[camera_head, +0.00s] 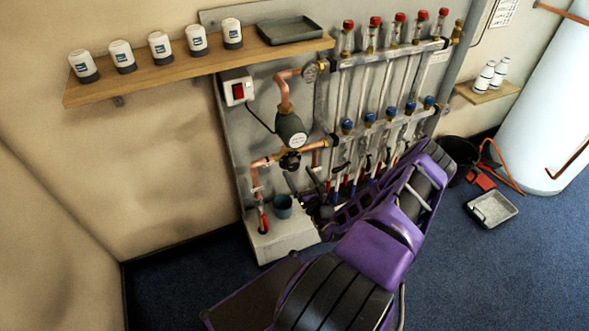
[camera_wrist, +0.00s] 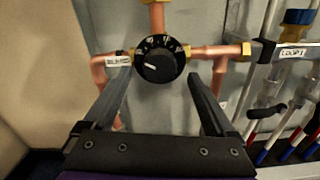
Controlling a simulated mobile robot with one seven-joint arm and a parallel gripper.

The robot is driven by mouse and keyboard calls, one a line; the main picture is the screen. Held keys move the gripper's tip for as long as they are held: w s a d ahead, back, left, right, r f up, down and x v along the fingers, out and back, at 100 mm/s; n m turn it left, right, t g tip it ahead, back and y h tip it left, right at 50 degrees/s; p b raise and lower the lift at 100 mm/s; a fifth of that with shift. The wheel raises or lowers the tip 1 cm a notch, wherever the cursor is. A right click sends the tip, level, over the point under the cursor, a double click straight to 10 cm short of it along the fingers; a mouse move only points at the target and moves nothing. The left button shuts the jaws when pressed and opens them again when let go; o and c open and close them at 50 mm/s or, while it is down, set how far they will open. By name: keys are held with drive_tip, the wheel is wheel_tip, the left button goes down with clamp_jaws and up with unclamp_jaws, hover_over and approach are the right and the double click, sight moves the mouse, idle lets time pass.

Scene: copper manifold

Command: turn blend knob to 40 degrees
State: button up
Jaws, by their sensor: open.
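The blend knob (camera_wrist: 160,60) is a round black dial with white marks and a white pointer line, set on a brass valve in the copper pipework. In the wrist view its pointer slants toward the left. It also shows in the head view (camera_head: 290,160) below a grey-green pump (camera_head: 291,129). My gripper (camera_wrist: 157,78) is open, with its two dark fingers spread to the lower left and lower right of the knob. Nothing is between the fingers but the view of the knob beyond them. In the head view my gripper (camera_head: 308,190) is partly hidden and small, just below right of the knob.
Copper pipes (camera_wrist: 205,52) run beside the knob. A manifold (camera_head: 385,118) with red and blue caps stands to the right. A teal cup (camera_head: 282,205) stands on a white ledge (camera_head: 283,239) below. A wooden shelf (camera_head: 190,68) with several white bottles is above left.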

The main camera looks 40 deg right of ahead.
sight(294, 167)
drive_tip(key=shift+x, duration=1.9)
drive_tip(key=c, duration=1.4)
